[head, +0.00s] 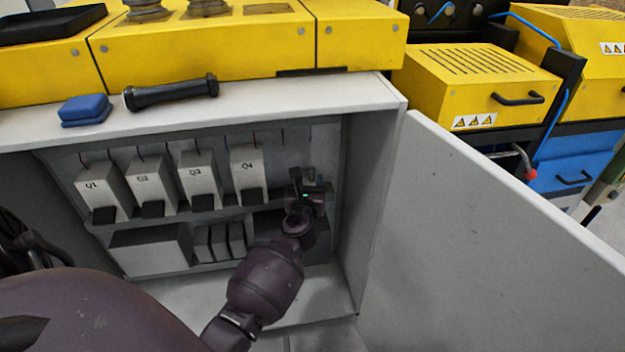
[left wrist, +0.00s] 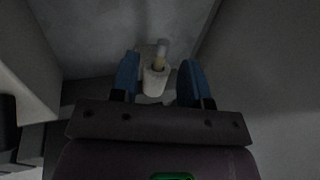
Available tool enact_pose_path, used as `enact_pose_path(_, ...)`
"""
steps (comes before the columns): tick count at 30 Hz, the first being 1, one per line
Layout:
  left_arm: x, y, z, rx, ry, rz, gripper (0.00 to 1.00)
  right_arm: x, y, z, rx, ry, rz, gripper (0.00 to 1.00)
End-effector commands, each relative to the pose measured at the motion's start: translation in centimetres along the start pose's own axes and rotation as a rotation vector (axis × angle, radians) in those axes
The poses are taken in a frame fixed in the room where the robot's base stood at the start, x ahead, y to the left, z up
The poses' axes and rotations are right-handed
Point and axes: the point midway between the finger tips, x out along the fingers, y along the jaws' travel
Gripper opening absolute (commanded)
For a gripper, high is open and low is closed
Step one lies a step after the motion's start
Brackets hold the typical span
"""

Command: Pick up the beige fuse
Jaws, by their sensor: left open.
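The beige fuse (left wrist: 155,83) shows in the left wrist view as a pale, short cylinder with a lighter, narrower tip, near the cabinet's back wall. My left gripper (left wrist: 159,78) is open, with one blue finger on each side of the fuse. I see no clear contact between the fingers and the fuse. In the head view, my left gripper (head: 309,190) is inside the cabinet, right of the Q4 box. There the gripper largely hides the fuse, and I cannot make it out clearly. My right gripper is not in view.
Grey boxes Q1 to Q4 (head: 245,167) hang in a row left of my gripper. The cabinet's right side wall (head: 372,190) is close on the right, and its door (head: 480,240) stands open. A blue block (head: 85,109) and a black handle (head: 170,92) lie on top.

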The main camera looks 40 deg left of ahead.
Motion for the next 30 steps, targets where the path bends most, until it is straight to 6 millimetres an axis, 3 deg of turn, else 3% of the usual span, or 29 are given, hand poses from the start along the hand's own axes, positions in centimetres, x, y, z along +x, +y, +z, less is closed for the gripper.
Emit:
enact_pose_path(9, 4.0, -0.2, 0.2, 0.003, -0.001, -0.001, 0.42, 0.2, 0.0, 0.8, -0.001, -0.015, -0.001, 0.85)
enact_pose_path(18, 4.5, -0.2, 0.5, -0.001, -0.002, -0.001, 0.42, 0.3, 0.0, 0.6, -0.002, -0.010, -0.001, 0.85)
enact_pose_path(20, 4.5, -0.2, 0.5, 0.000, -0.002, -0.001, 0.36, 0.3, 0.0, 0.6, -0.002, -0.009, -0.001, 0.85)
enact_pose_path(27, 4.5, -0.2, 0.5, 0.000, -0.002, -0.001, 0.00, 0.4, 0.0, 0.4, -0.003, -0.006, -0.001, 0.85)
enact_pose_path(30, 4.5, -0.2, 0.5, 0.000, -0.002, -0.001, 0.00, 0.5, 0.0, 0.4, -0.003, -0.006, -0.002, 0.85)
